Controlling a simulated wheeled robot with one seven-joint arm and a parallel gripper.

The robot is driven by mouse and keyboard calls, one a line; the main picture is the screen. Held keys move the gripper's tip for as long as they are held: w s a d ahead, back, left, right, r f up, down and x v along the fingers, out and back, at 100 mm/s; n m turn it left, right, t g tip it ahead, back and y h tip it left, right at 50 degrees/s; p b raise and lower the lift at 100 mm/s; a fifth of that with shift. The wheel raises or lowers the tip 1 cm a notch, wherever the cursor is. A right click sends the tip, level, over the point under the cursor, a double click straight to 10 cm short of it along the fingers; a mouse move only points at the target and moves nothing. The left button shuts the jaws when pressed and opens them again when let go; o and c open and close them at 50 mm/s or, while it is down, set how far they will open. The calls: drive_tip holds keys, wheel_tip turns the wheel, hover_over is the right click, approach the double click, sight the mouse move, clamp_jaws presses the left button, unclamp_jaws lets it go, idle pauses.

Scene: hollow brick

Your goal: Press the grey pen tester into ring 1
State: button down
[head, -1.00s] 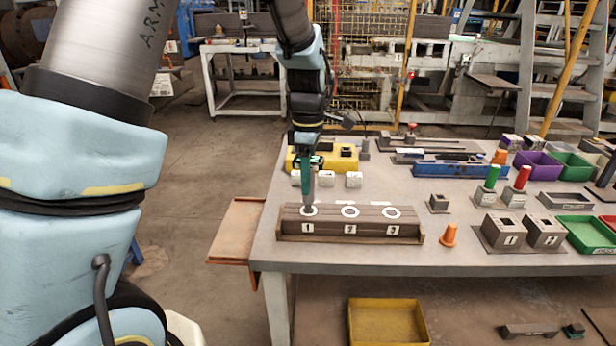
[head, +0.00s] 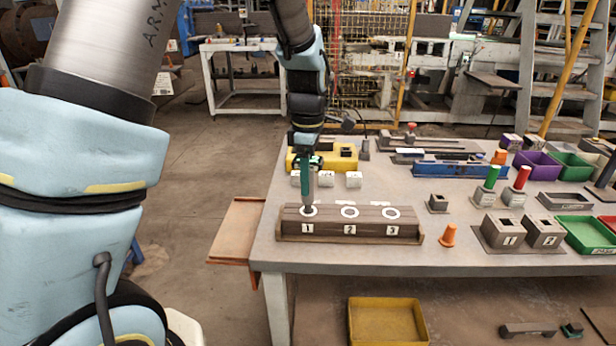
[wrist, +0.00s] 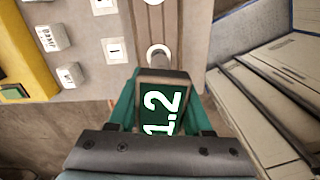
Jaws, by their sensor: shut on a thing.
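My gripper (head: 308,164) is shut on the grey pen tester (head: 309,192) and holds it upright over the left end of the brown brick (head: 350,229). The tester's lower tip meets or nearly meets ring 1 (head: 304,213), a white circle above the label 1; I cannot tell whether it is pressed in. In the wrist view the tester (wrist: 160,75) sits between the teal fingers (wrist: 160,108), with a green display reading 1.2. Ring 1 (wrist: 159,49) shows just beyond it, partly hidden by the tester.
Rings 2 (head: 350,212) and 3 (head: 391,213) lie to the right on the brick. Small white blocks (head: 354,180) and a yellow case (head: 344,157) stand behind it. An orange cone (head: 448,236) and numbered grey blocks (head: 502,232) are to the right. The front table edge is close.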

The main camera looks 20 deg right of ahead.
drive_tip(key=shift+d+r+p, duration=0.1)
drive_tip(key=shift+r+p, duration=2.5)
drive_tip(key=shift+r, duration=0.8)
